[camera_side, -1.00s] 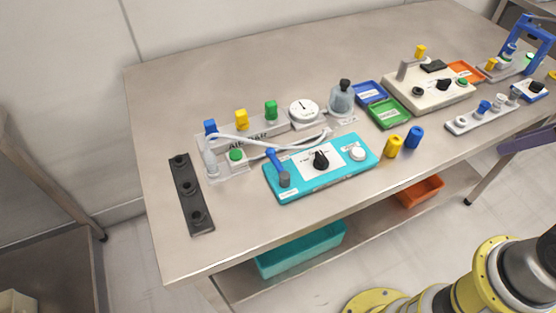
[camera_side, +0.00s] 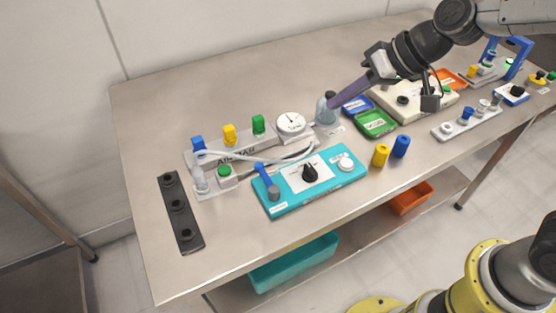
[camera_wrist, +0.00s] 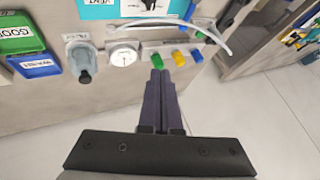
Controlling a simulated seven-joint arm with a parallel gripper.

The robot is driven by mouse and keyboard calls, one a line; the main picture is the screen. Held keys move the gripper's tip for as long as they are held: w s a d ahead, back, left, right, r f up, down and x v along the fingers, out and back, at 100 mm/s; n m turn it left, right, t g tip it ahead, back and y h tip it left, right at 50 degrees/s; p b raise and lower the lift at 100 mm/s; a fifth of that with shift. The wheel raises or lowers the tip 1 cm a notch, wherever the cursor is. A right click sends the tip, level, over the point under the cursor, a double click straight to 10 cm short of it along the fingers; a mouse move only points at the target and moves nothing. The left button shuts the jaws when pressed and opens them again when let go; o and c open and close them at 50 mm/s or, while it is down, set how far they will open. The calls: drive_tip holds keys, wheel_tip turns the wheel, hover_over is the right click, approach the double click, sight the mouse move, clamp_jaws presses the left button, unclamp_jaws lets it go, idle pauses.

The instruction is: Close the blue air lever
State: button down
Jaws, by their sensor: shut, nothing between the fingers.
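The grey air bar (camera_side: 240,149) lies across the left part of the bench. The blue air lever (camera_side: 197,144) stands upright at its left end, with the yellow lever (camera_side: 229,134) and green lever (camera_side: 258,124) beside it. In the wrist view the blue lever (camera_wrist: 197,56) is right of the yellow and green ones. My gripper (camera_side: 335,112) is shut and empty, with its purple fingers over or beside the clear bowl, apart from the blue lever. In the wrist view my fingertips (camera_wrist: 160,74) appear just below the green lever.
A round gauge (camera_side: 291,124) and a clear bowl (camera_side: 327,110) stand between my gripper and the levers. A white hose (camera_side: 265,160) runs in front of the bar. A teal panel (camera_side: 331,181) with another blue lever (camera_side: 264,176) lies nearer the front edge.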

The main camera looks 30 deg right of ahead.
sight(266, 180)
drive_tip(key=a+f+g, duration=0.1)
drive_tip(key=a+f, duration=0.2)
drive_tip(key=f, duration=0.2)
drive_tip(key=shift+s+f+g, duration=0.15)
drive_tip(key=shift+s+g, duration=0.15)
drive_tip(key=shift+a, duration=0.1)
drive_tip(key=shift+f, duration=0.1)
drive_tip(key=x, duration=1)
drive_tip(key=shift+a+f, duration=0.15)
drive_tip(key=shift+a, duration=0.85)
drive_tip(key=shift+a+f, duration=0.15)
drive_tip(key=shift+a, duration=0.8)
